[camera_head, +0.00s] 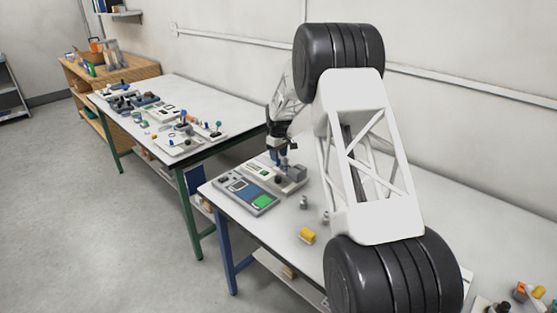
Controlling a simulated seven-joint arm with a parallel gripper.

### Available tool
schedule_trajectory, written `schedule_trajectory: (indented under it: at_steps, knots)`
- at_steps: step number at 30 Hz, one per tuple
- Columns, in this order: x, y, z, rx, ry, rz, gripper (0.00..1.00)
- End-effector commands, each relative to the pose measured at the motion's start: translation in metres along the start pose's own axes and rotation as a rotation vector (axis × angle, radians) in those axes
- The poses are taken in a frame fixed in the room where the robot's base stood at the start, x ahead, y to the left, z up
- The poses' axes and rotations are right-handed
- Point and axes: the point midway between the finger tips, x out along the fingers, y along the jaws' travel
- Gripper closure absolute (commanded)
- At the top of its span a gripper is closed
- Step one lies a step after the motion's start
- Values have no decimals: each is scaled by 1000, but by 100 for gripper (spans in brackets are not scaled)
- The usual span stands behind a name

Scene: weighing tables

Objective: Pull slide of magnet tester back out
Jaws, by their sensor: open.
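My gripper (278,155) is small in view and points down over a pale instrument (284,187) near the left end of the nearer table. This instrument carries a small green display, a dark round knob and a grey block (298,172). It may be the magnet tester, but I cannot tell for sure. A small blue part shows at the gripper's tip; I cannot tell whether it is a finger or a handle, or whether they touch. The gripper is open. The slide and its position cannot be made out.
A grey-blue device (239,188) with a bright green panel stands in front of the instrument at the table's left edge. Small metal weights (304,202) and a yellow block (307,236) lie to the right. My large white arm link covers the table's middle. Another table (219,102) holds several instruments.

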Motion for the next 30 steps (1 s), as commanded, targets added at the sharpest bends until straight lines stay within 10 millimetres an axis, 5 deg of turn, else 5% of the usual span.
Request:
schedule_trajectory:
  at_steps: [6, 18, 27, 30]
  knots:
    - [20, 0, 0, 0, -1, 0, 54]
    - [24, 0, 0, 0, 0, 0, 54]
    - [24, 0, 0, 0, 0, 0, 99]
    - [24, 0, 0, 0, 0, 0, 100]
